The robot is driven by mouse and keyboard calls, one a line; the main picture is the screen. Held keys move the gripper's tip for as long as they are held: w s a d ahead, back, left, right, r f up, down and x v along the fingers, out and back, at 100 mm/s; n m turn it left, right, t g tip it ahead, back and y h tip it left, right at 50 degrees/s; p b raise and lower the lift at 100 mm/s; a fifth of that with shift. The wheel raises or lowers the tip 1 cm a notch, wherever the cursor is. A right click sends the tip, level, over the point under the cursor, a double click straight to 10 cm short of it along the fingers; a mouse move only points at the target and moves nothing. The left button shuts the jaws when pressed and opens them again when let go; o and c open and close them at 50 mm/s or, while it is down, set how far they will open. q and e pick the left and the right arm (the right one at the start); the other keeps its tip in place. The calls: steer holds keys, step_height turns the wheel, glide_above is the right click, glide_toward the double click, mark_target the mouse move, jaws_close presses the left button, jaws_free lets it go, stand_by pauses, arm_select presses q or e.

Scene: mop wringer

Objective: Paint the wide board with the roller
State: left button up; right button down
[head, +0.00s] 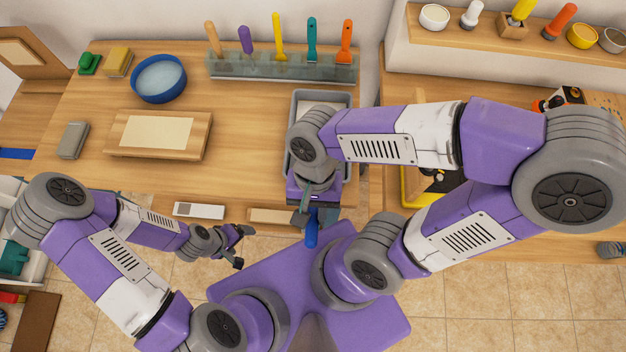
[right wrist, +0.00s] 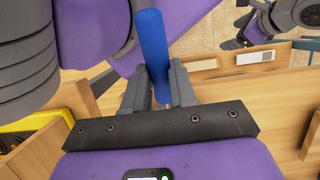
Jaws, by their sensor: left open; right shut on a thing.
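My right gripper (head: 313,217) is shut on a blue handle (head: 311,236), which also stands up between the fingers in the right wrist view (right wrist: 152,45). The handle may be the roller's; no roller head shows. A grey tray (head: 343,98) lies under my right forearm at the table's right end, partly hidden. A wooden board with a cream face (head: 157,132) lies on the left part of the table, apart from both grippers; it looks like the wide board. My left gripper (head: 242,247) is open and empty in front of the table's front edge.
A blue-rimmed bowl (head: 159,79), a green block (head: 89,64), a yellow sponge (head: 118,62) and a grey block (head: 74,140) stand around the board. A rack (head: 282,67) with several coloured-handled tools stands at the back. The table's middle is clear.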

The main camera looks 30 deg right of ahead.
steer(key=shift+s+p+v, duration=0.15)
steer(key=shift+p+v, duration=1.3)
steer(key=shift+v, duration=0.05)
steer(key=shift+s+p+v, duration=0.15)
steer(key=shift+p+v, duration=1.3)
steer(key=shift+v, duration=0.1)
steer(key=shift+a, duration=0.15)
steer(key=c, duration=1.4)
jaws_free()
jaws_close()
